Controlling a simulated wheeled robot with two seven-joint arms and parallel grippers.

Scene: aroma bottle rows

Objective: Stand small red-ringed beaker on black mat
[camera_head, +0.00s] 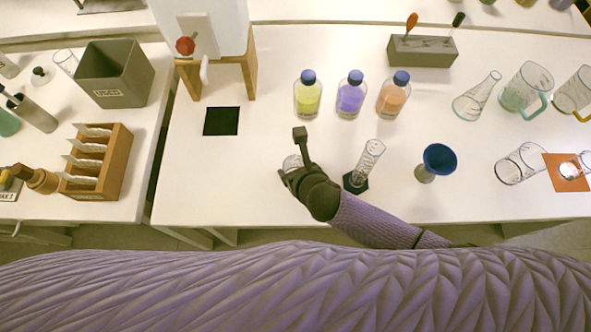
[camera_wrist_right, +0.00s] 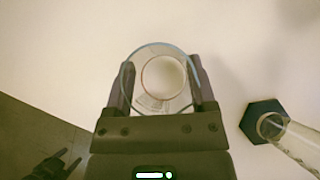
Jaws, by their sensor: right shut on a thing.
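The small beaker (camera_head: 291,163) is clear glass and is held low over the white bench, left of centre in the head view. In the right wrist view the beaker (camera_wrist_right: 150,103) sits between the two fingers, its round mouth facing the camera and a thin reddish ring showing inside. My right gripper (camera_wrist_right: 161,88) is shut on it. I cannot tell whether its base touches the bench. The black mat (camera_head: 221,121) is a bare square farther back and to the left. My left gripper (camera_wrist_right: 58,160) shows dark and small at the lower left of the right wrist view, its fingers apart.
A graduated cylinder (camera_head: 368,160) on a dark hexagonal base stands just right of my right gripper. A blue funnel (camera_head: 440,158) is farther right. Three capped bottles, one of them purple (camera_head: 350,97), stand behind. A wooden stand (camera_head: 251,75) rises behind the mat. Bench between beaker and mat is clear.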

